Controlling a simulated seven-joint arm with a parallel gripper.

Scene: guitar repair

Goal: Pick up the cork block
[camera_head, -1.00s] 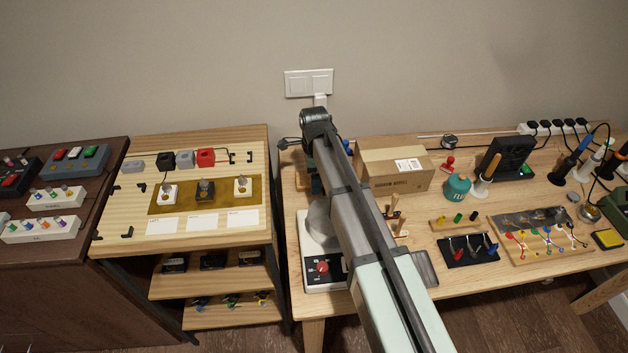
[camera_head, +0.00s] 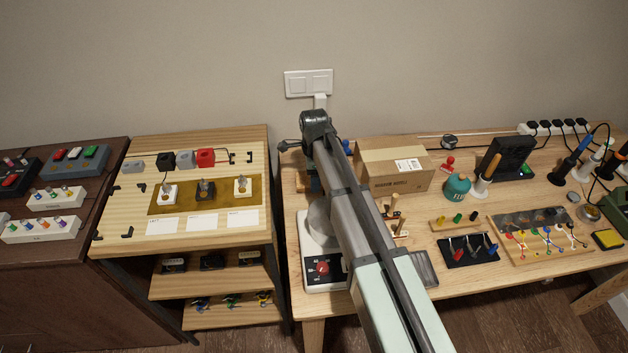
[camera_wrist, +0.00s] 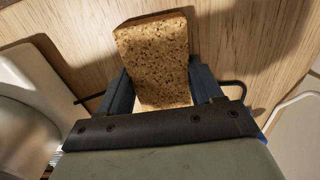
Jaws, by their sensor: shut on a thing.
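The cork block (camera_wrist: 155,55), speckled tan-brown, sits between the two dark fingers of my gripper (camera_wrist: 163,90) in the wrist view. The fingers are shut on its two sides. The pale wooden tabletop shows behind the block, with a shadow to the right; I cannot tell how far the block is from the surface. In the head view my arm hides the block and most of the gripper.
A white device with a red knob (camera_head: 322,268) stands left of my arm. A cardboard box (camera_head: 393,168) stands close on the right. A wall socket (camera_head: 308,83) is behind.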

